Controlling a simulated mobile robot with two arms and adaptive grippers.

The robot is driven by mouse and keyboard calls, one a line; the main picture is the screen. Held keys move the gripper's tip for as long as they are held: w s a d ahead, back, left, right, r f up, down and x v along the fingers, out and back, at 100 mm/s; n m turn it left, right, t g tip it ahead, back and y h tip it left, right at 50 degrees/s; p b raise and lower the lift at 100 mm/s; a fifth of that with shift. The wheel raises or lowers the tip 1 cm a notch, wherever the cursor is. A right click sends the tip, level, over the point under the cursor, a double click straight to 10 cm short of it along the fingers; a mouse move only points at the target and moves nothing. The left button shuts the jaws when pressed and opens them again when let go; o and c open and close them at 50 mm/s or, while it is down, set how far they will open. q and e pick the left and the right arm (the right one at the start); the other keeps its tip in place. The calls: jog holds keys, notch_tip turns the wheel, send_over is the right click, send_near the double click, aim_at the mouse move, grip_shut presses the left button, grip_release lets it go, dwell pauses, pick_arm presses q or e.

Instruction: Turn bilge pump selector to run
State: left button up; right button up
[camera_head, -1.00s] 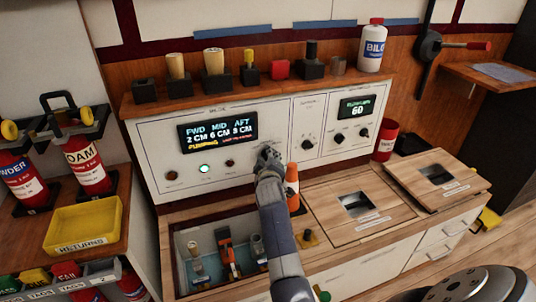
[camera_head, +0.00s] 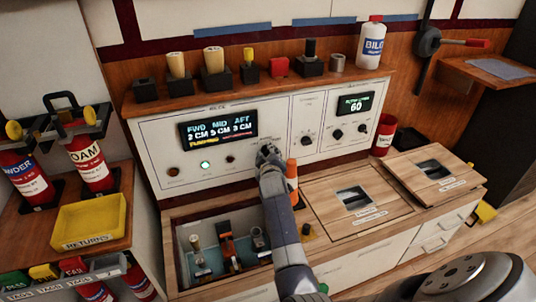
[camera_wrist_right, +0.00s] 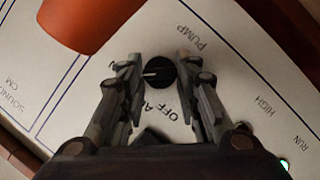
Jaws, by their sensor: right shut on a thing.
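The bilge pump selector is a black round knob (camera_wrist_right: 162,73) on the white panel, seen between my right fingertips in the right wrist view. Its white pointer mark points left in that view. The lettering PUMP and OFF, with a partly hidden word, shows around it. My right gripper (camera_wrist_right: 153,70) is shut on the knob. In the head view my right gripper (camera_head: 268,155) is at the bilge panel (camera_head: 160,145) and hides the knob. A lit green lamp (camera_head: 205,166) is left of the gripper, and a lit display (camera_head: 218,129) is above. My left gripper is not in view.
An orange cone-shaped thing (camera_head: 292,175) stands just right of my right gripper. An open bin (camera_head: 187,262) with several tools lies below. Several small items and a white bottle (camera_head: 371,45) line the shelf above. Wooden lids (camera_head: 320,205) cover the counter.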

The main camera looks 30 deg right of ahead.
jog(key=o, duration=1.1)
jog(key=shift+c, duration=0.2)
jog(key=v, duration=0.7)
jog(key=shift+s, duration=0.25)
